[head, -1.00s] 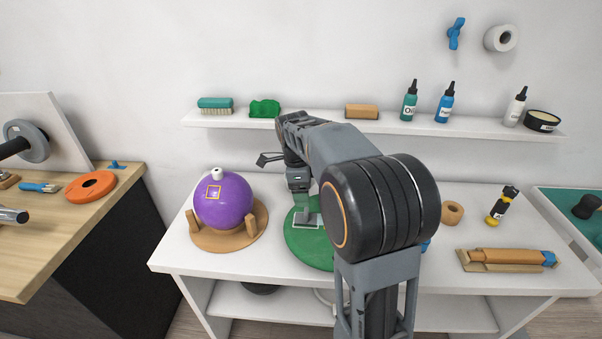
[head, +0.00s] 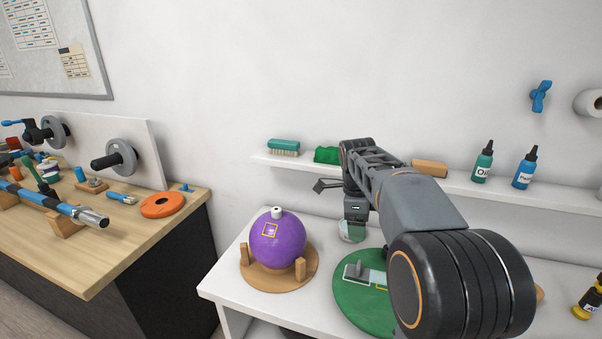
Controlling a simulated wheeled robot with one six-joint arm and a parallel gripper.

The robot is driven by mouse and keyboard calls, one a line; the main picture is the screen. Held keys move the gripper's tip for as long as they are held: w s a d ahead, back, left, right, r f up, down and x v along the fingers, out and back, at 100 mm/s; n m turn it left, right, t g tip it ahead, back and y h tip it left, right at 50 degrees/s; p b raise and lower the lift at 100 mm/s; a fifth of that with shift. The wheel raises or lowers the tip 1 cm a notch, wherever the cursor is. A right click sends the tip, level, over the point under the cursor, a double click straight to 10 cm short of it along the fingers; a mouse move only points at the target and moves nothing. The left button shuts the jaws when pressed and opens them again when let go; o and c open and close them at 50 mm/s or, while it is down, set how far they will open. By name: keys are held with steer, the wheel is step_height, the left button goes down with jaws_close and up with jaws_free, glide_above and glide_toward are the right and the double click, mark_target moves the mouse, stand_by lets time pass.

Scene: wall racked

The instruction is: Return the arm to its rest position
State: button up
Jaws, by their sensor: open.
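My arm reaches out over the white table from the lower right of the head view. My gripper (head: 355,216) points down at the arm's far end, above the back of the table and behind a green round mat (head: 352,306). It looks empty, and its fingertips are small and hard to make out. A grey block-like piece (head: 358,271) with a handle lies on the mat, apart from the gripper. My arm hides the mat's right part.
A purple ball (head: 277,240) sits on a wooden stand (head: 268,281) left of my gripper. A wall shelf (head: 460,185) with a brush, bottles and a wooden block runs behind my arm. A wooden bench (head: 110,245) with tools and an orange ring stands at left.

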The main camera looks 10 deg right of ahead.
steer(key=s+a+f+n+t, duration=0.2)
steer(key=s+n, duration=0.6)
steer(key=n, duration=0.4)
steer(key=s+a+f+n+t+y, duration=0.1)
steer(key=s+a+f+n+t, duration=0.1)
steer(key=s+a+f+n, duration=0.3)
steer(key=shift+s+a+f+n, duration=0.4)
steer(key=shift+s+n, duration=1.6)
steer(key=shift+n, duration=1.5)
steer(key=shift+a+r, duration=0.1)
steer(key=shift+c, duration=0.3)
